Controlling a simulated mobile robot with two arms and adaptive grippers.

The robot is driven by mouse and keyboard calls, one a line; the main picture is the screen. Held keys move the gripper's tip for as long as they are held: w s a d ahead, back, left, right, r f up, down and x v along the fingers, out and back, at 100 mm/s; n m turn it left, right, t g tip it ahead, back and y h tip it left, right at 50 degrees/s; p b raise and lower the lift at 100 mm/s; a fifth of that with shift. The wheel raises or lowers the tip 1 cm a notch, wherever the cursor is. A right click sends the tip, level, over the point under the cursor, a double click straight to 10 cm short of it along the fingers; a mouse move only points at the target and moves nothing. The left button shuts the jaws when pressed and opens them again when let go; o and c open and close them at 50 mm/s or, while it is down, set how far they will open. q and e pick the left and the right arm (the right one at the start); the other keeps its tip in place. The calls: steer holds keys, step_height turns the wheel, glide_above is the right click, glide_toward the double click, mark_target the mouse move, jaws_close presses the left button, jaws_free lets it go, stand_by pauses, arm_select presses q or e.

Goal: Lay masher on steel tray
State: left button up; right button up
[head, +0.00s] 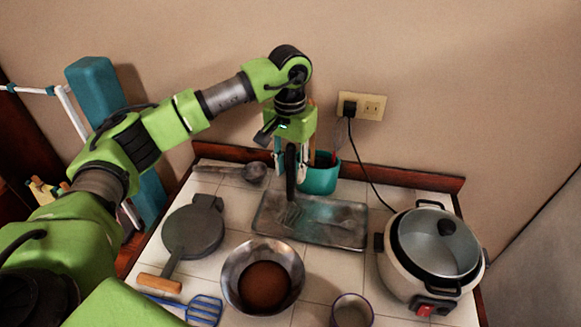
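The masher (291,180) has a dark handle and a grey metal head. It hangs nearly upright from my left gripper (291,150), which appears shut on the upper end of its handle. The masher head shows against the left part of the steel tray (335,233), a shallow grey rectangular tray on the tiled counter. I cannot tell whether the head touches the tray. The tray holds nothing else that I can see. My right gripper is not in view.
A teal utensil pot (320,180) stands behind the tray. A ladle (253,173) and round dark press (193,232) lie left. A steel bowl (243,262), blue slotted turner (206,309) and cup (352,312) are in front. A rice cooker (408,272) stands right.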

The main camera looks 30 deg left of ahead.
mark_target(291, 143)
arm_select(q)
steer(key=shift+r, duration=0.5)
step_height(291, 143, up, 10)
steer(key=b, duration=0.3)
steer(key=shift+r, duration=0.7)
